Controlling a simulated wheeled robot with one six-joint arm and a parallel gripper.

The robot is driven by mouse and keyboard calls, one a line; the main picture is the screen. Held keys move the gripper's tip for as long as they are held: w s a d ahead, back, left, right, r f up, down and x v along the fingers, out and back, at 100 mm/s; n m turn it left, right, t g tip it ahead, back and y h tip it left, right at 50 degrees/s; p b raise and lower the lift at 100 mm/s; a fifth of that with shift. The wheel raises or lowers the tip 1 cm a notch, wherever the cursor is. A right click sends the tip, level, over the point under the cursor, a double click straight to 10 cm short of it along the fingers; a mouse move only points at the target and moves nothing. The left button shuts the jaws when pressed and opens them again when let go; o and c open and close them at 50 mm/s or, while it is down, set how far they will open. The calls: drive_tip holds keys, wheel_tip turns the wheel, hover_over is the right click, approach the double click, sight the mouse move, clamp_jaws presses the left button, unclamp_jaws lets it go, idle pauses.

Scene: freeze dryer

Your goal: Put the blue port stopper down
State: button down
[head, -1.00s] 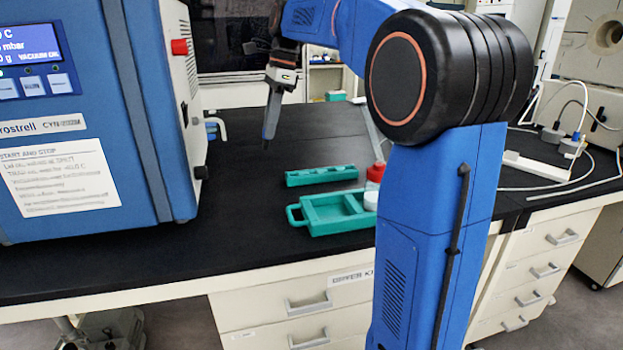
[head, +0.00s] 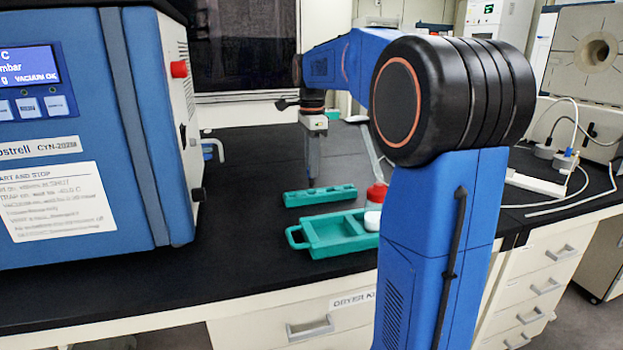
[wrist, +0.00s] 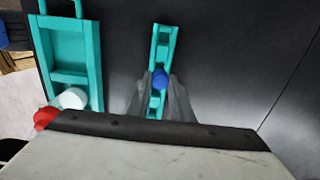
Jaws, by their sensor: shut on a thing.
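The blue port stopper (wrist: 160,79) shows in the wrist view between the fingertips of my gripper (wrist: 160,88). My gripper is shut on it. The narrow teal rack (wrist: 163,42), which has several recesses, lies directly below the stopper in that view. In the head view my gripper (head: 311,182) points straight down with its tips at the middle of the teal rack (head: 337,191). The stopper is too small to make out there. I cannot tell whether it touches the rack or is just above it.
A teal tray with a handle (head: 312,243) lies in front of the rack. A white round piece (head: 372,220) and a red-topped item (head: 377,194) are at its right end. The blue freeze dryer (head: 150,130) stands at left. The black bench (head: 255,165) behind the rack is clear.

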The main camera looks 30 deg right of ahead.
drive_tip(key=shift+f, duration=1.95)
drive_tip(key=shift+f, duration=0.1)
drive_tip(key=c, duration=1.6)
unclamp_jaws()
drive_tip(key=shift+o, duration=0.2)
wheel_tip(320, 180, up, 12)
drive_tip(key=shift+r, duration=0.1)
